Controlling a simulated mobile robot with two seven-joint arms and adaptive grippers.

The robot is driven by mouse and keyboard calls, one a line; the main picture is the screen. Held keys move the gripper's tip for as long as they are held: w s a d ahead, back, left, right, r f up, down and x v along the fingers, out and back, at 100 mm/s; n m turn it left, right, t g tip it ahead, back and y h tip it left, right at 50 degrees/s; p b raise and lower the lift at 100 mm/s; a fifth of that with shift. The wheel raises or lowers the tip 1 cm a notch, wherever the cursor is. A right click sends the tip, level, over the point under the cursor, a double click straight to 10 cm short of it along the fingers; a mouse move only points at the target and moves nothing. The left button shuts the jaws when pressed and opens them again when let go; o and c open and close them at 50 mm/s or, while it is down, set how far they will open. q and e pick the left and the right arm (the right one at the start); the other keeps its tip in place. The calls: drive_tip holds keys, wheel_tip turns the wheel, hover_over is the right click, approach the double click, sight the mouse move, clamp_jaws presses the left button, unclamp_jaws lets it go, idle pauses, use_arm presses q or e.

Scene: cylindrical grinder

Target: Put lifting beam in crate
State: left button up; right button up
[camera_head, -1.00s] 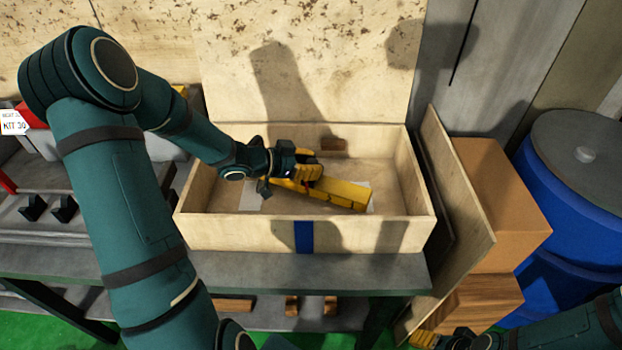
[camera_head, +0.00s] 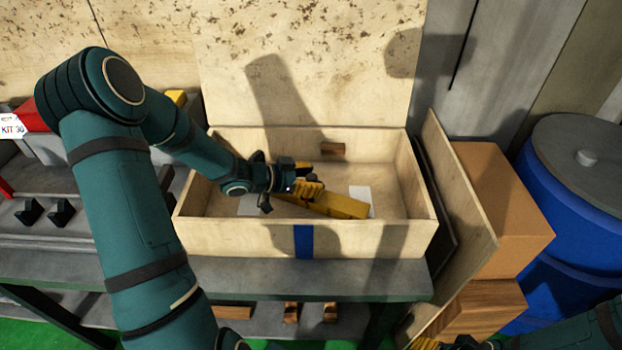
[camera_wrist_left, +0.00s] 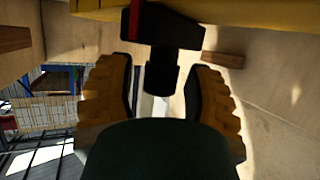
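The lifting beam (camera_head: 342,205), a yellow bar, lies inside the open wooden crate (camera_head: 262,238), slanting down to the right. Its left part is hidden by my left gripper (camera_head: 318,177), which reaches into the crate. In the left wrist view the ribbed yellow fingers of the left gripper (camera_wrist_left: 160,98) stand apart, with a black stem under the beam (camera_wrist_left: 258,14) between them. A gap shows on each side of the stem, so the gripper looks open. My right gripper (camera_head: 425,343) shows only as a yellow tip at the bottom edge; its fingers are mostly cut off.
The crate stands on a grey bench (camera_head: 340,278), its lid upright behind it. A wooden panel (camera_head: 460,195) leans at its right, before cardboard boxes (camera_head: 500,205) and a blue barrel (camera_head: 580,215). A small wooden block (camera_head: 333,148) is at the crate's back wall.

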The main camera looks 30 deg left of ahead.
use_arm(q)
drive_tip(key=p+v, duration=0.3)
drive_tip(key=v, duration=0.9)
drive_tip(key=shift+r, duration=0.1)
drive_tip(key=shift+r, duration=0.1)
